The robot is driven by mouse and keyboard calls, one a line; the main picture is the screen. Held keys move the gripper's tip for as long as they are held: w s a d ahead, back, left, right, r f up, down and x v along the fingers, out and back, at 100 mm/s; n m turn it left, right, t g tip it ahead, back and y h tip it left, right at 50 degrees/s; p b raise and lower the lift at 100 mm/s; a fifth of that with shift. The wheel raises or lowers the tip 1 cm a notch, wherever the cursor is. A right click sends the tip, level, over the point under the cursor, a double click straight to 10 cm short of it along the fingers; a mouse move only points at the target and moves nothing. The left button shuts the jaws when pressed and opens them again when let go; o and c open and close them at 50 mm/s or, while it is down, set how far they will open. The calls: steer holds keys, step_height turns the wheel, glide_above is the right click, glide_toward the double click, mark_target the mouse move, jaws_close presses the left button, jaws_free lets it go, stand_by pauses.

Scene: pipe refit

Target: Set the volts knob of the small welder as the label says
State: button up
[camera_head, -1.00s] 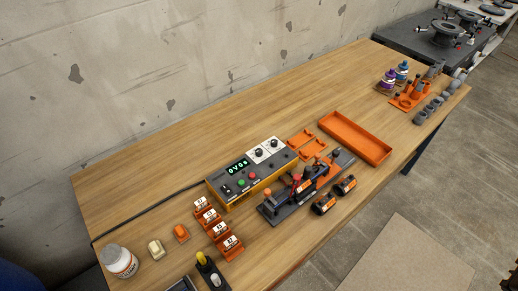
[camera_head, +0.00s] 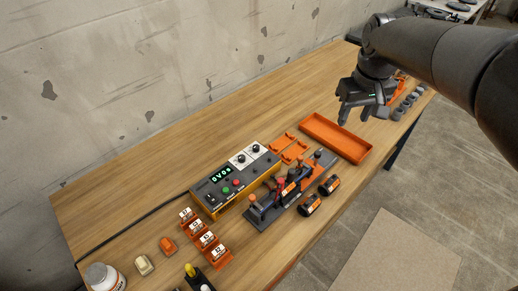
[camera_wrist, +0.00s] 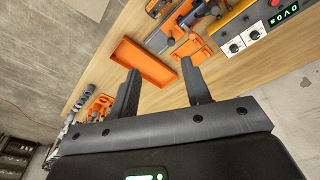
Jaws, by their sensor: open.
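The small welder (camera_head: 235,180) is a grey and yellow box on the wooden bench in the head view. Its green display reads something like 0V0s. Two black knobs on white label plates (camera_head: 247,155) sit at its right end; the print on them is too small to read. In the wrist view the welder (camera_wrist: 262,20) is at the upper right, with the knobs (camera_wrist: 243,42) near the display. My gripper (camera_head: 358,120) is open and empty above the bench, to the right of the welder and apart from it. Its two fingers (camera_wrist: 162,90) show in the wrist view.
An orange tray (camera_head: 367,153) and an orange holder (camera_head: 290,158) lie right of the welder. A dark fixture (camera_head: 262,215) with clamps stands in front of it, beside black cylinders (camera_head: 311,205). Numbered orange blocks (camera_head: 206,240) are at the left. Bare bench lies behind the welder.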

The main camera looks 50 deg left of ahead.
steer(key=s+a+f+n+g, duration=0.1)
steer(key=s+a+f+n, duration=0.15)
steer(key=a, duration=0.45)
steer(key=s+a+f+n, duration=0.1)
steer(key=a+f, duration=0.3)
steer(key=a, duration=0.3)
steer(key=n+h, duration=0.1)
steer(key=n, duration=0.2)
glide_toward(242, 157)
steer(key=shift+g, duration=0.3)
steer(key=f, duration=0.8)
steer(key=shift+w+a+f, duration=0.2)
steer(key=shift+w+f, duration=0.05)
steer(key=shift+f, duration=0.1)
steer(key=c, duration=0.9)
jaws_close()
